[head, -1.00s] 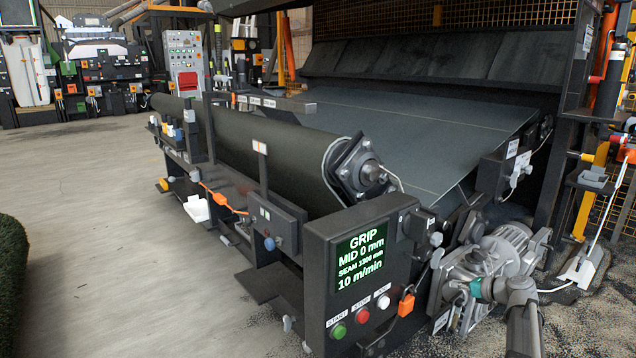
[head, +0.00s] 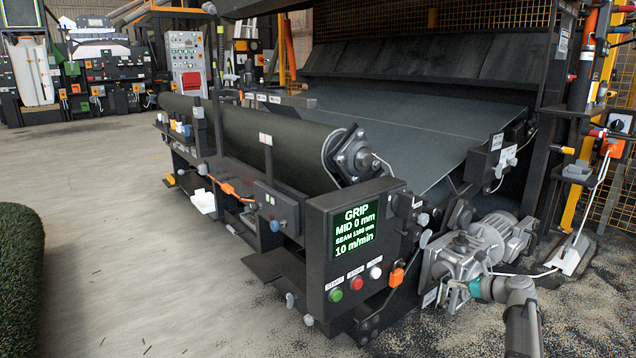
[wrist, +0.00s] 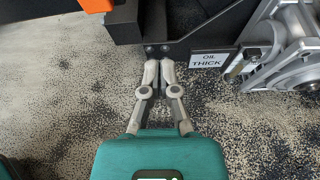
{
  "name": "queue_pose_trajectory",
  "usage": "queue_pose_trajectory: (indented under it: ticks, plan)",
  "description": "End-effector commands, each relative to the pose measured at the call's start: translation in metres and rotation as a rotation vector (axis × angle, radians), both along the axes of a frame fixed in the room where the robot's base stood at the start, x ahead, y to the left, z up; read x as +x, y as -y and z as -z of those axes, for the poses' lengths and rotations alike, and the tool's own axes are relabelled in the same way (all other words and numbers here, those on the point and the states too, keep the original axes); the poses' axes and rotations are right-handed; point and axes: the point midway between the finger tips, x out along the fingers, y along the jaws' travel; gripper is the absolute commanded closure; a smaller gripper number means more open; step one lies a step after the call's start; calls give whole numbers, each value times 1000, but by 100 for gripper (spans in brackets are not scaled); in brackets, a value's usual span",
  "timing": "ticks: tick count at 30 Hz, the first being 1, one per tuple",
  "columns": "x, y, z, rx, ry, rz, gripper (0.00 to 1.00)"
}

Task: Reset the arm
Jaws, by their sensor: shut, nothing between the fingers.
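My gripper (wrist: 158,68) is in the wrist view, its two grey fingers closed together with nothing between them. Its teal body fills the bottom of that view. The fingertips appear near a dark metal bracket of the machine, left of a label reading "OIL THICK" (wrist: 209,60). I cannot tell whether they touch it. In the head view my arm (head: 521,318) rises at the lower right, bent, with a teal band beside the grey motor and gearbox (head: 470,252). The fingers are not clear there.
A control box (head: 355,250) shows "GRIP MID 0 mm, SEAM 1300 mm, 10 m/min" above green, red and white buttons. Behind it are a dark roll (head: 255,140) and a wide belt (head: 400,125). Green turf (head: 20,260) stands left. Concrete floor (head: 120,240) between is open.

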Motion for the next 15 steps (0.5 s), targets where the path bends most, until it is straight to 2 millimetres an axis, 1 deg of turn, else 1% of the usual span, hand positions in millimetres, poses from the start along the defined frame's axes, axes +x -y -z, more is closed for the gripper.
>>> queue_pose_trajectory:
  ticks: [2,8,15]
  plan:
    - [-1,-2,-1,-7,1,-5,100]
    - [-7,-17,-3,-87,13,-61,100]
    - [-18,-44,-4,-220,36,-165,100]
